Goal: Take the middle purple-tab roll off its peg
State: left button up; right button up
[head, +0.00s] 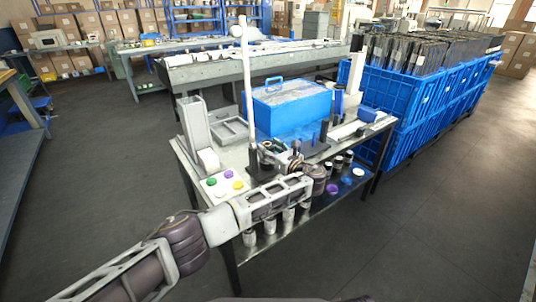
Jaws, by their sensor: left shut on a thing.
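My left arm comes in from the lower left and bends back over the front of the workbench. My left gripper (274,150) is beside the base of a white upright pole (247,85). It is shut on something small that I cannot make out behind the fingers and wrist. Dark upright pegs (323,133) stand on the bench right of the gripper. I cannot pick out the middle purple-tab roll for certain. A purple disc (332,188) shows low at the bench's right, beside blue and white ones. My right gripper is not in view.
A blue box (290,107) with a handle stands on the bench behind the gripper. A grey machine part (197,135) and coloured buttons (227,174) are at the left. Several canisters (249,238) stand on the lower shelf. Blue crates (401,110) stand at right; floor there is clear.

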pick_arm(q)
jog(key=shift+r, duration=0.2)
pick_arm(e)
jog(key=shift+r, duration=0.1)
pick_arm(q)
jog(key=shift+r, duration=0.55)
notch_tip(320, 180, up, 11)
jog(key=p, duration=0.4)
jog(key=f+p+v, duration=0.1)
jog(key=v, duration=1.7)
jog(key=shift+f+p, duration=0.25)
jog(key=shift+p, duration=0.1)
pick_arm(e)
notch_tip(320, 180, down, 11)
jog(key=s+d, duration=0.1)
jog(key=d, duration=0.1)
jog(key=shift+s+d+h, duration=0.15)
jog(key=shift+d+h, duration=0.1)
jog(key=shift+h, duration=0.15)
pick_arm(q)
jog(key=shift+f, duration=0.1)
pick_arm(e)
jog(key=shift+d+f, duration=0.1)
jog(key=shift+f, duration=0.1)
